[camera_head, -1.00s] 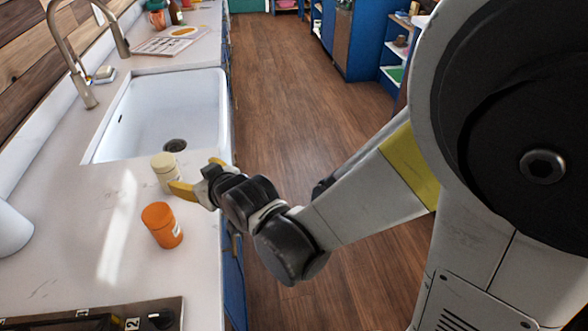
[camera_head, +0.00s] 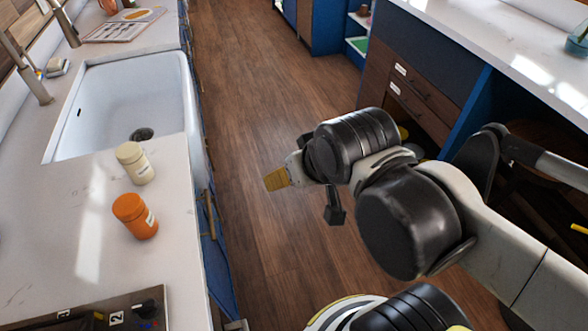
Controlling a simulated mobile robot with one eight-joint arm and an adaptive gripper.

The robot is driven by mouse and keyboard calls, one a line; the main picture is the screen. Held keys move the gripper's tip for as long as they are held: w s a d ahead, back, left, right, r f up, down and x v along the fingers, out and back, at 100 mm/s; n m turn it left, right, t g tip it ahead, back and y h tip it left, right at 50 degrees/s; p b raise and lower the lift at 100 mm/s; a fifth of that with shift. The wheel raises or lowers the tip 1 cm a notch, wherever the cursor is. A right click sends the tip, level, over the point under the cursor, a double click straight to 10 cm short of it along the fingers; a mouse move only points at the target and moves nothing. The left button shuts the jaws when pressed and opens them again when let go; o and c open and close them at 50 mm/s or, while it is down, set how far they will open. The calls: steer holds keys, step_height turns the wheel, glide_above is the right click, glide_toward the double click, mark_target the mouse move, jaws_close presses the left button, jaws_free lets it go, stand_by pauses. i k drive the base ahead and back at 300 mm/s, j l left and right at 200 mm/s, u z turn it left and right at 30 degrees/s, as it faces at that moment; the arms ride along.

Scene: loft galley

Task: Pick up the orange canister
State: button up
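The orange canister (camera_head: 135,216) stands upright on the white counter (camera_head: 60,215), near its right edge and in front of the sink. A label shows on its right side. My gripper (camera_head: 277,180) hangs over the wooden floor, to the right of the counter and well apart from the canister. One yellow fingertip shows; the other finger is hidden or lined up behind it, so its opening cannot be judged. Nothing shows held at the fingertip.
A cream canister (camera_head: 135,163) stands just behind the orange one. The white sink (camera_head: 125,95) lies beyond it, with a tap (camera_head: 30,75) at left. A stove (camera_head: 95,315) is at the near left. Blue cabinets with drawers (camera_head: 415,95) stand at right. The floor (camera_head: 250,230) between is clear.

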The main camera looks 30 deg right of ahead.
mark_target(130, 208)
steer(key=l+u, duration=0.35)
steer(key=u, duration=0.15)
steer(key=l+u, duration=0.35)
steer(key=u, duration=0.15)
